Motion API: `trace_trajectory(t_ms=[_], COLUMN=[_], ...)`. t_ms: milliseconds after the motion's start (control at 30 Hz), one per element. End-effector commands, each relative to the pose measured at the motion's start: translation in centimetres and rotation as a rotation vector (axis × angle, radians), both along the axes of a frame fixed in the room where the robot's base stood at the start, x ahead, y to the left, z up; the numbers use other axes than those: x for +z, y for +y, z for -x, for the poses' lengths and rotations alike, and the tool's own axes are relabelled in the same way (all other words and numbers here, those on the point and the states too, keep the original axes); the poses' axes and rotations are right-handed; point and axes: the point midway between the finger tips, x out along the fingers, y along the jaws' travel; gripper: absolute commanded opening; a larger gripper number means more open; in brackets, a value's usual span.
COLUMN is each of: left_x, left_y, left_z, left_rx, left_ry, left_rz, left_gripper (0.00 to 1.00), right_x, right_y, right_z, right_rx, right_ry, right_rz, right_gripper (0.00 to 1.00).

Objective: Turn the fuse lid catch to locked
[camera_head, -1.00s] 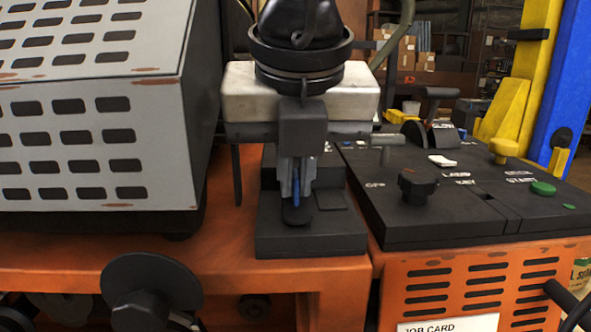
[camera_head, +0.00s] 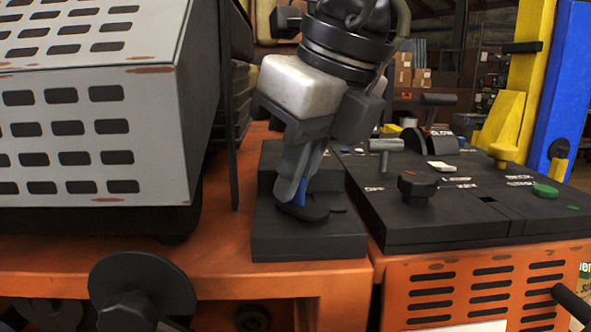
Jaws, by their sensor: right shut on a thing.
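The fuse box is a black block (camera_head: 300,240) on the orange deck, left of the control panel. The lid catch (camera_head: 304,212) is a small dark rounded lever on top of it, with a blue part (camera_head: 299,192) just above. My right gripper (camera_head: 297,190) comes down from above, twisted and tilted, its grey fingers shut on the catch. The fingers hide much of the catch and part of the lid behind. I cannot read any locked marking. My left gripper is not in view.
The grey slotted engine cover (camera_head: 90,140) stands close on the left. The black control panel (camera_head: 440,205) is close on the right, with a dark knob (camera_head: 417,188), levers and a green button (camera_head: 545,191). A yellow and blue post rises behind it.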

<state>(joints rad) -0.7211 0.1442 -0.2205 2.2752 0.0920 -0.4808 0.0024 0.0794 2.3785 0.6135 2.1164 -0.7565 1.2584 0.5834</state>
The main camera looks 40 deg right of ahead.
Motion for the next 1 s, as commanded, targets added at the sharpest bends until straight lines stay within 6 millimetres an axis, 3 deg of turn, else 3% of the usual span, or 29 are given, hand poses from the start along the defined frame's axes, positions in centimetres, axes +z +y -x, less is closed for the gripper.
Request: trace_trajectory(t_ms=[600,1000], left_x=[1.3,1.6], left_y=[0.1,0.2], left_z=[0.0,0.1], left_rx=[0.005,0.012], left_ry=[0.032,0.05], left_rz=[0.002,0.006], left_gripper=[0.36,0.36], right_x=[0.4,0.2], right_y=[-0.2,-0.3], right_z=[-0.2,-0.3], right_rx=[0.557,0.755], right_ry=[-0.001,-0.002], right_rz=[-0.003,0.0], right_gripper=[0.0,0.0])
